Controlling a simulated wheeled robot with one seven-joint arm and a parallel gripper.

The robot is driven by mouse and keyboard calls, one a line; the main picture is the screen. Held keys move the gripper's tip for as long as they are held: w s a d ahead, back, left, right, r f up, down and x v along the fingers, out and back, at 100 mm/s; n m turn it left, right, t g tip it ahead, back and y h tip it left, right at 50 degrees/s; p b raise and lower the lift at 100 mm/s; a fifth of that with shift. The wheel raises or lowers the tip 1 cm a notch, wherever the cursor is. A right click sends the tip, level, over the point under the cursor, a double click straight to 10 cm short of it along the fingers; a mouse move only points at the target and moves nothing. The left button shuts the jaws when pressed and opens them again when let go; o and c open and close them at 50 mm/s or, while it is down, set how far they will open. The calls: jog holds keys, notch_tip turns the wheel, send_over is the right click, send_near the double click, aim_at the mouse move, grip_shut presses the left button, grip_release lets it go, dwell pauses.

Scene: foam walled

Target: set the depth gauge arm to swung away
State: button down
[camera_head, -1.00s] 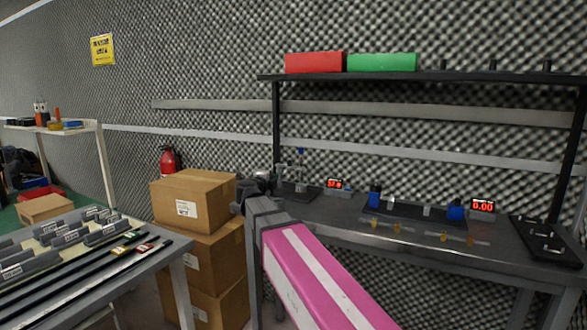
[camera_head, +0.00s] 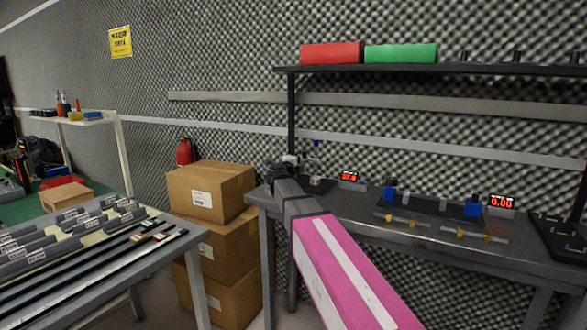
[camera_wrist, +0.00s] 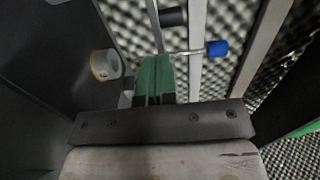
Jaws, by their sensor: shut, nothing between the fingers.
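The depth gauge stands at the left end of the dark workbench. Its dark base (camera_head: 319,186) and blue knob (camera_head: 316,143) show in the head view, with the rest partly hidden behind my arm. In the wrist view a thin bright rod (camera_wrist: 186,53) runs sideways to the blue knob (camera_wrist: 217,48), close beyond my fingertips. My gripper (camera_wrist: 155,75) has green fingers that are together, with nothing held. In the head view the gripper (camera_head: 291,159) is small, beside the gauge. I cannot tell whether the fingers touch the rod.
A red digital display (camera_head: 349,177) stands right of the gauge, and a dark fixture with blue blocks (camera_head: 473,208) further right. A shelf (camera_head: 430,69) hangs above the bench (camera_head: 345,214). Stacked cartons (camera_head: 211,190) and a table with labelled trays (camera_head: 190,237) are left.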

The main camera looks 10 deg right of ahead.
aim_at(307, 160)
jog(key=shift+x, duration=2.2)
